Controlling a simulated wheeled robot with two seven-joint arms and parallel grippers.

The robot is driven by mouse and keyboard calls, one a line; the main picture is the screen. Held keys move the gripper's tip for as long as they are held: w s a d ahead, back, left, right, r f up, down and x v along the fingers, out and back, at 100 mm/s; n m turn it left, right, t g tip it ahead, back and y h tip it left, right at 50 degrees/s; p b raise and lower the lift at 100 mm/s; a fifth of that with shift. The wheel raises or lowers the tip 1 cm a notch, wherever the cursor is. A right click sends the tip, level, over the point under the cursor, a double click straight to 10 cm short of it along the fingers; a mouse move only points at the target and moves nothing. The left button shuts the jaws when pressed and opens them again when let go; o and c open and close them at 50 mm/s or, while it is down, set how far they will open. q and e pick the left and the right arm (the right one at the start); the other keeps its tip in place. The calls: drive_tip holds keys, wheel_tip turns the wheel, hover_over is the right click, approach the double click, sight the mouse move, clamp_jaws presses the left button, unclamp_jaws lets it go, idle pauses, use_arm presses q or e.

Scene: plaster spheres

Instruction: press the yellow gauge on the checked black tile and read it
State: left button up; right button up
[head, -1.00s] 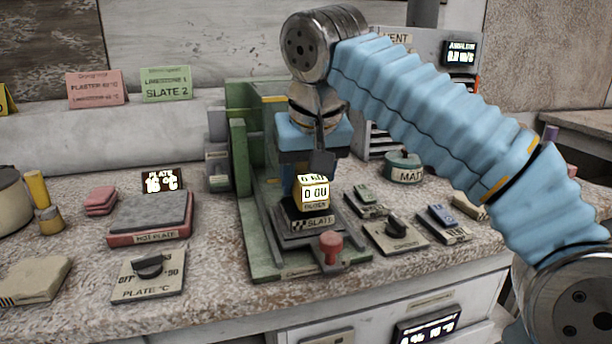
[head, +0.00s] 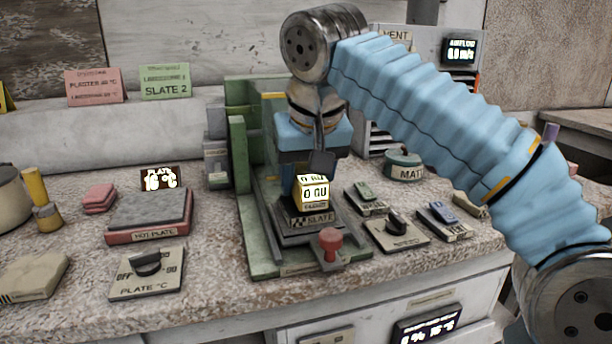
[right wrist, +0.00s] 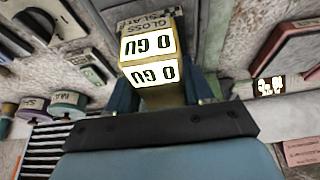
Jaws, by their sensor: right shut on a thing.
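The yellow gauge (head: 313,191) stands upright over the black tile (head: 296,214), whose front label has a checked mark and the word SLATE. Its lit display reads 0 GU. My right gripper (head: 308,172) points down from above and is shut on the gauge. In the right wrist view the gauge (right wrist: 150,52) sits between my fingers (right wrist: 163,92), and both its lit faces read 0 GU. The gauge's underside is hidden, so I cannot tell how firmly it meets the tile. My left gripper is out of view.
A green stand (head: 238,150) surrounds the tile, with a red knob (head: 330,240) in front. A hot plate (head: 150,212) and a plate dial (head: 147,265) lie left. A knob panel (head: 397,230), small labelled blocks and a green-lidded pot (head: 404,165) stand right.

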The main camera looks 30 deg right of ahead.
drive_tip(key=shift+f, duration=0.3)
drive_tip(key=shift+f, duration=0.2)
idle(1.2)
